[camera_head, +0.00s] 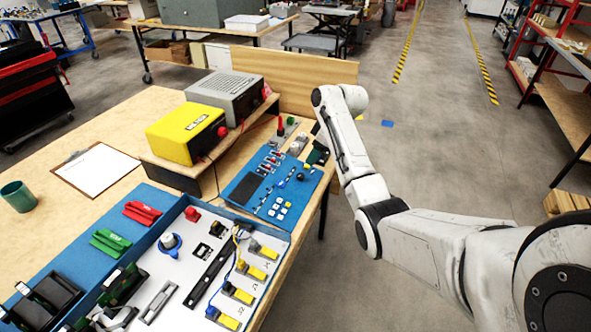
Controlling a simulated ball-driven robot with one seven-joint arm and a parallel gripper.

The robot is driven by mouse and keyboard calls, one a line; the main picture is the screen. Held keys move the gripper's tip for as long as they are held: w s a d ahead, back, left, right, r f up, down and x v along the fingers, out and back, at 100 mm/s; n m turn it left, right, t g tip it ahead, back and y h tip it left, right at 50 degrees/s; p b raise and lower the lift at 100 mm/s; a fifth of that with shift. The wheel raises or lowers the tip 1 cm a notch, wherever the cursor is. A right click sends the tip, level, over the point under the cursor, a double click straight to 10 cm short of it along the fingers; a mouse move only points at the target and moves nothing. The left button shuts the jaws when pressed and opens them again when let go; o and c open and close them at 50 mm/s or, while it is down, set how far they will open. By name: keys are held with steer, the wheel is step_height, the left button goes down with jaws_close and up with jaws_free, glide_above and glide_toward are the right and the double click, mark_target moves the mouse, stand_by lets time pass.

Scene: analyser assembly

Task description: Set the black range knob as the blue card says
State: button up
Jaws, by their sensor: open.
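My arm reaches in from the right, and its end hangs over the right edge of the bench. My gripper (318,152) shows only as a small dark shape there, partly hidden by my forearm; it is open, and nothing is seen held in it. I cannot make out a blue card for certain.
A yellow box (186,133) and a grey box (226,97) stand on a wooden shelf behind the panel. In front is an open blue-walled case (286,245) with yellow-ended connectors. A clipboard (97,168) and a green cup (18,196) are at left. A blue patch (387,124) lies on the floor.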

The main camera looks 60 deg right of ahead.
mark_target(301, 175)
steer(key=x, duration=1)
steer(key=shift+f, duration=0.3)
jaws_close()
